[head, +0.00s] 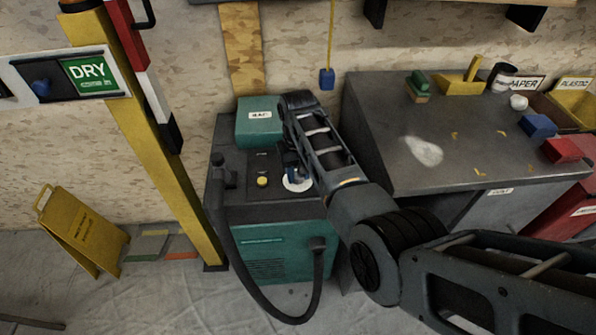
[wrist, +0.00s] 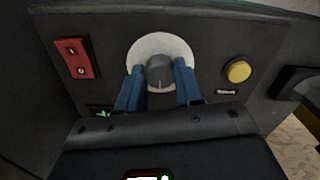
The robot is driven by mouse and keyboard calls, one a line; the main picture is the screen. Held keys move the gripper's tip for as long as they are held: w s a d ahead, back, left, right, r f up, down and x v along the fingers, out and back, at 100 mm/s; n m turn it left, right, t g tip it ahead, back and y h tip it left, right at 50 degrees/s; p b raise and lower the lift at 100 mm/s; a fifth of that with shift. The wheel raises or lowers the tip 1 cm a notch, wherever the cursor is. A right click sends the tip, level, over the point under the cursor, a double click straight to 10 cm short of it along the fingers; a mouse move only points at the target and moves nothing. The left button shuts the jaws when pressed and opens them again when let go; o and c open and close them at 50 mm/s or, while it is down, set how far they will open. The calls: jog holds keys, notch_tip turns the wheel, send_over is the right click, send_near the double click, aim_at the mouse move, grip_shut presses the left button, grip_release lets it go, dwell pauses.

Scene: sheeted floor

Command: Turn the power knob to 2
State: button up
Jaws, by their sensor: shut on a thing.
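The power knob (wrist: 160,70) is a dark grey round knob at the middle of a white dial disc in the wrist view. A faint light line on it points down in that view; no dial numbers can be read. The blue fingers of my gripper (wrist: 160,78) lie on both sides of the knob, shut on it. In the head view the white dial (head: 298,184) shows partly on the machine's dark top panel, beside my gripper (head: 291,172). The knob itself is hidden there by my arm.
The panel also has a yellow button (wrist: 238,71) and a red switch (wrist: 77,58). A black hose (head: 240,270) loops at the front of the green machine (head: 265,250). A grey bench (head: 390,150) stands right; a yellow post (head: 150,130) stands left.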

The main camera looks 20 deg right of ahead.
aim_at(298, 175)
jog(key=o, duration=1)
jog(key=shift+o, duration=0.2)
jog(key=shift+r, duration=0.15)
notch_tip(298, 175, up, 8)
jog(key=shift+f, duration=0.2)
